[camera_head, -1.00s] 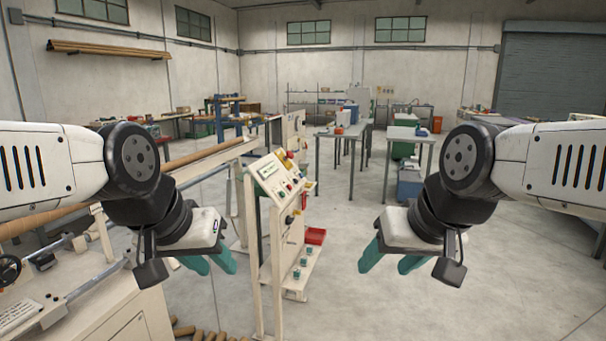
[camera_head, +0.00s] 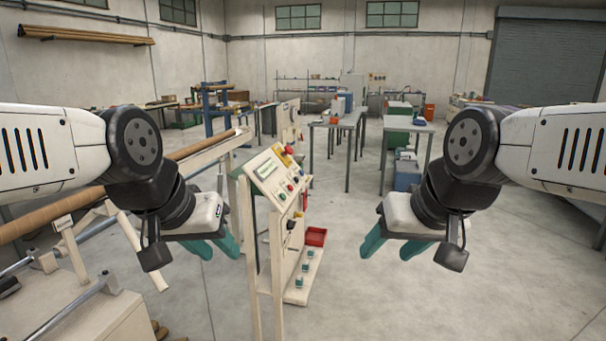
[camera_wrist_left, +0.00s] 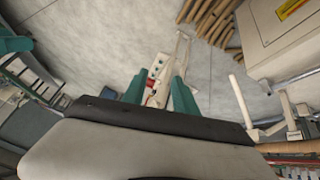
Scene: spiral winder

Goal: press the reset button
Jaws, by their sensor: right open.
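A cream control panel (camera_head: 270,172) on a tall stand shows in the head view, right of my left gripper. Its sloped face carries a small display and several coloured buttons, too small to tell which is the reset button. My left gripper (camera_head: 216,249) hangs with teal fingers apart and empty, left of the stand. In the left wrist view its fingers (camera_wrist_left: 157,95) are spread, with the pale stand seen between them, apart from it. My right gripper (camera_head: 386,249) is open and empty over clear floor, right of the stand.
A red bin (camera_head: 316,236) sits low on the stand. A winding machine with a long brown tube (camera_head: 60,213) lies to the left. Grey tables (camera_head: 337,122) stand further back. The floor at the right is clear.

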